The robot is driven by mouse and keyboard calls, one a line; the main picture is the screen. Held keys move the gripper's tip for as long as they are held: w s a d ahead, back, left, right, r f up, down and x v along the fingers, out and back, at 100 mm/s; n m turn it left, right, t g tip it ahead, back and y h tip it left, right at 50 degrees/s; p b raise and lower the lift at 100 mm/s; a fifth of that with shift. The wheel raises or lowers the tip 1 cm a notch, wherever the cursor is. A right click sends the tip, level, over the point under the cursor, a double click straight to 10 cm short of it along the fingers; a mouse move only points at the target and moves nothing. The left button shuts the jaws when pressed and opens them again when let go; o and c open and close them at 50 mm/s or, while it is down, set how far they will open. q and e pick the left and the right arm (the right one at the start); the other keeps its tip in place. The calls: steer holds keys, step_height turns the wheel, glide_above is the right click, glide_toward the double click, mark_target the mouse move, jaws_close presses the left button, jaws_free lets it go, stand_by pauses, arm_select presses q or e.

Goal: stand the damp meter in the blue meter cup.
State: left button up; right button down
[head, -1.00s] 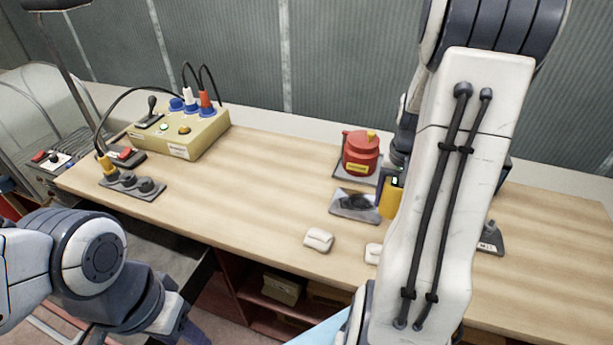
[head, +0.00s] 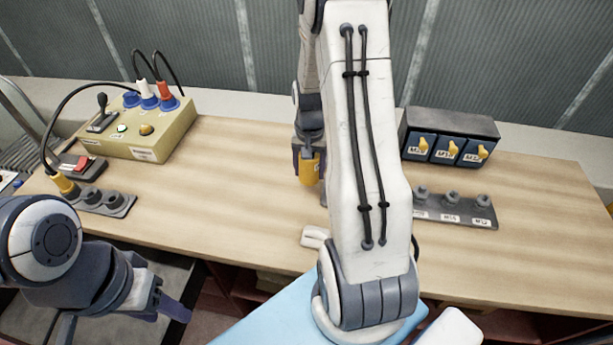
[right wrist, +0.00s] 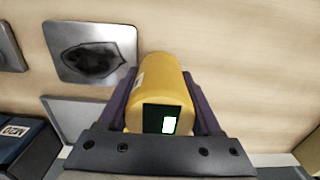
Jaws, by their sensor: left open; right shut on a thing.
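The damp meter (head: 310,170) is a yellow rounded body held in my right gripper (head: 308,160) above the bench, left of my right forearm. In the right wrist view the meter (right wrist: 160,90) lies between both fingers (right wrist: 163,95), its dark face with a lit pale patch toward the camera. My left gripper (head: 166,302) is open and empty at the lower left, in front of the bench edge. I cannot make out a blue meter cup in either view. My right arm hides part of the middle of the bench.
A beige control box (head: 140,135) with cabled plugs and a grey socket strip (head: 105,200) stand left. A switch unit (head: 448,140) and a grey strip with knobs (head: 455,208) stand right. A plate with a dark patch (right wrist: 90,50) lies beside the meter. Left-centre bench is clear.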

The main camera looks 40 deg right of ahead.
mark_target(307, 180)
steer(key=shift+w+a+f, duration=0.3)
steer(key=shift+w+f, duration=0.05)
steer(key=shift+f, duration=0.1)
steer(key=shift+f+p, duration=0.4)
steer(key=shift+f, duration=1.4)
steer(key=shift+f, duration=0.1)
steer(key=shift+s+f, duration=0.1)
steer(key=shift+f, duration=0.05)
steer(key=shift+c, duration=0.3)
jaws_free()
